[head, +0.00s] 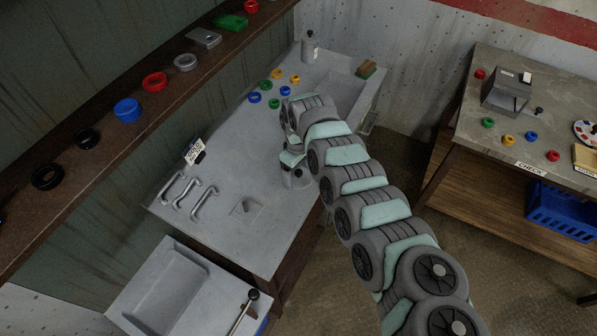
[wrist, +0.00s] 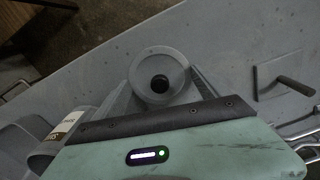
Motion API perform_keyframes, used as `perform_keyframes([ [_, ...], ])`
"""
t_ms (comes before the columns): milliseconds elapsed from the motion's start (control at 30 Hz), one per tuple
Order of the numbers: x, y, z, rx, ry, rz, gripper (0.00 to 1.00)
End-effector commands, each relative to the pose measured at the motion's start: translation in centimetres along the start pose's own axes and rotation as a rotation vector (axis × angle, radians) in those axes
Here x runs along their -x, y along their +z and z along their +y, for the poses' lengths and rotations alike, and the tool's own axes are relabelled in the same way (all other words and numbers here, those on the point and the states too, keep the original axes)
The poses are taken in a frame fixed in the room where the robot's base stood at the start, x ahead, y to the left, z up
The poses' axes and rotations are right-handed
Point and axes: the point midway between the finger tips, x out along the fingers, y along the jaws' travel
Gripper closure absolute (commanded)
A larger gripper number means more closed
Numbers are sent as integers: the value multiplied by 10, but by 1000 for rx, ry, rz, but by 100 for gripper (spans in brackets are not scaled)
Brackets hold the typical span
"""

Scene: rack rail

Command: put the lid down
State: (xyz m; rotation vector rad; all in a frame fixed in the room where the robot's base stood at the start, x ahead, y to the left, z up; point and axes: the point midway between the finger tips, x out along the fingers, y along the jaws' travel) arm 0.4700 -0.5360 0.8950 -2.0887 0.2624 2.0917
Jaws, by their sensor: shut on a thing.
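The gripper is shut on the lid. In the head view, the lid is hard to tell from the grey gripper, and my arm covers part of the bench. The gap between lid and bench top cannot be judged.
Several coloured rings (head: 267,85) and a grey bottle (head: 309,47) stand at the back, near the sink (head: 343,90). Bare bench top lies between recess and rings.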

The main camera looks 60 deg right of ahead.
Motion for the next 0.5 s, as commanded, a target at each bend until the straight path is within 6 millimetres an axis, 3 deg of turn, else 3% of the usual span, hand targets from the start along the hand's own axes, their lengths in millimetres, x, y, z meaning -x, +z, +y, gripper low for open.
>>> perform_keyframes([
  [200,-2,0,0,0,-1,0,55],
  [233,-3,0,0,-1,0,0,14],
  [400,-2,0,0,-1,0,0,1],
  [500,-2,0,0,0,-1,0,0],
])
